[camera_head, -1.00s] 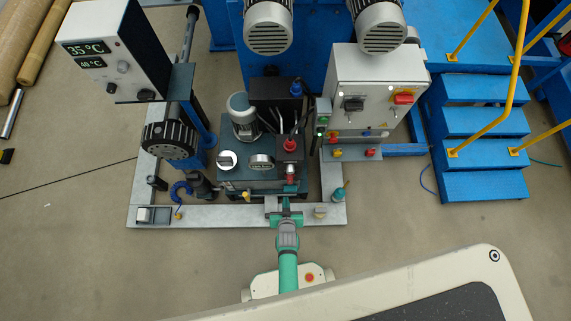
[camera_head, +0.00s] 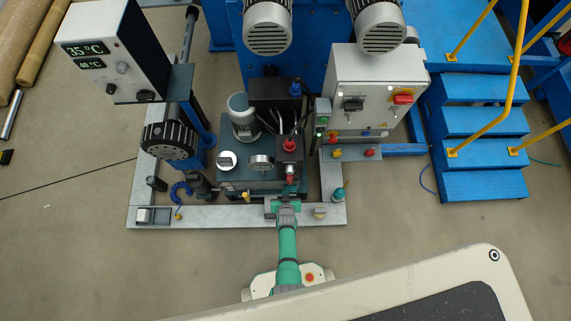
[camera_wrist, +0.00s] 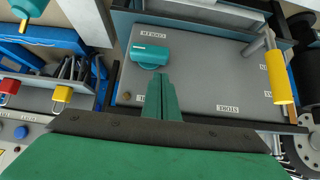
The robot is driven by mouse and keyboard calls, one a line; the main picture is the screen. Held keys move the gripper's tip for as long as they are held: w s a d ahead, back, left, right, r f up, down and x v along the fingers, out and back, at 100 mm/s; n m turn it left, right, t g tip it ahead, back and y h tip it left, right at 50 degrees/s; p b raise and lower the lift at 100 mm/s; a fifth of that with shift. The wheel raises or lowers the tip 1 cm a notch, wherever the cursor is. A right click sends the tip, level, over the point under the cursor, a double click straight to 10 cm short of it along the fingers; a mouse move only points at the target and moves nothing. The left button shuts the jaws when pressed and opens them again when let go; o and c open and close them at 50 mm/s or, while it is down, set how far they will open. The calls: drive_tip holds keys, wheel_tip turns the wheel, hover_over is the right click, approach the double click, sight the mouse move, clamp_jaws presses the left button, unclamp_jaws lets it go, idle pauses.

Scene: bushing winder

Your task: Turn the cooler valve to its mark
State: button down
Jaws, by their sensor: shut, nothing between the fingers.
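In the wrist view, a teal valve handle (camera_wrist: 150,56) sits on a dark grey panel (camera_wrist: 205,75), beside a small white label that appears upside down. I take it for the cooler valve, but cannot read the label surely. My gripper (camera_wrist: 161,82) is shut and empty. Its green fingertips appear just below the teal handle in the picture; I cannot tell whether they touch it. In the head view my gripper (camera_head: 288,196) is at the front edge of the tank unit and covers part of it. The valve's mark cannot be made out.
A yellow lever (camera_wrist: 280,74) stands at the panel's right in the wrist view. Red (camera_wrist: 9,87) and yellow (camera_wrist: 62,95) padlock-like parts are at left. Open floor lies in front.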

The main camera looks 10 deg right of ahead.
sight(290, 189)
drive_tip(key=shift+f, duration=1.3)
